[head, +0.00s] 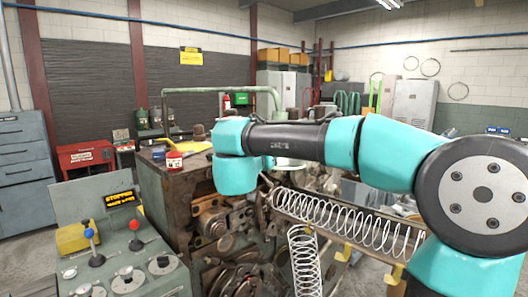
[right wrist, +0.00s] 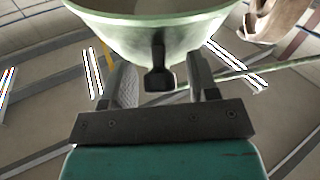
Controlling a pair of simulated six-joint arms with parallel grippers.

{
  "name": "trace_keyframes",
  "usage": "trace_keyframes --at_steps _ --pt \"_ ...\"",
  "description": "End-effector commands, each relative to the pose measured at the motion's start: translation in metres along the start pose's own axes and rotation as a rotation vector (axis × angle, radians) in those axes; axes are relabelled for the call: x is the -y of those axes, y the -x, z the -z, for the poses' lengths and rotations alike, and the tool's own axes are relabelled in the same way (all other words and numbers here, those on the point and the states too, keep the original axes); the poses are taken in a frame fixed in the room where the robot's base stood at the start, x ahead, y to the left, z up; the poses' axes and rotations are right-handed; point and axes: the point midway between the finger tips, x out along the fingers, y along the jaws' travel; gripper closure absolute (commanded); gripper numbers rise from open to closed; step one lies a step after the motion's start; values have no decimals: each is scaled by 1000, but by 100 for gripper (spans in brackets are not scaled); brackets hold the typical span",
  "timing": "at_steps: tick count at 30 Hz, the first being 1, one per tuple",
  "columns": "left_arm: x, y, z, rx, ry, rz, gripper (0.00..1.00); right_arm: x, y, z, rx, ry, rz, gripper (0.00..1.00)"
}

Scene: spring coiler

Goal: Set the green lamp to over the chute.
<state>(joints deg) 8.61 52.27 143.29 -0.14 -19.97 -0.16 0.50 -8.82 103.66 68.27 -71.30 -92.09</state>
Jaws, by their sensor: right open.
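The green lamp's shade (right wrist: 160,32) fills the top of the right wrist view, with a short dark handle (right wrist: 158,72) hanging from its rim. My right gripper (right wrist: 163,84) is open, with one finger on each side of the handle; I cannot tell whether they touch it. In the head view a green pipe arm (head: 220,90) stands behind the machine, and my right arm crosses in front and hides most of the shade and gripper. The chute (head: 345,222) is a sloping trough at the right holding a coiled spring. My left gripper is not in view.
The rusty coiler machine (head: 165,205) stands in the middle. A control console (head: 120,265) with red and blue knobs is at the front left. A second spring (head: 304,260) hangs below the chute. A red toolbox (head: 85,157) stands at the back left.

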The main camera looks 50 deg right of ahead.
Motion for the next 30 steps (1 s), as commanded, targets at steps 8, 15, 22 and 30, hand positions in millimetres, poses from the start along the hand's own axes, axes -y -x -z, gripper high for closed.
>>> trace_keyframes --at_steps 8,15,22,30 --pt "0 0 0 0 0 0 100 0 0 0 0 0 0 63" --pt "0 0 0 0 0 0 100 0 0 0 0 0 0 86" --pt "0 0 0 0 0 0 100 0 0 0 0 0 -1 100" --pt "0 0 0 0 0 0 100 4 -4 1 -3 -1 17 100"
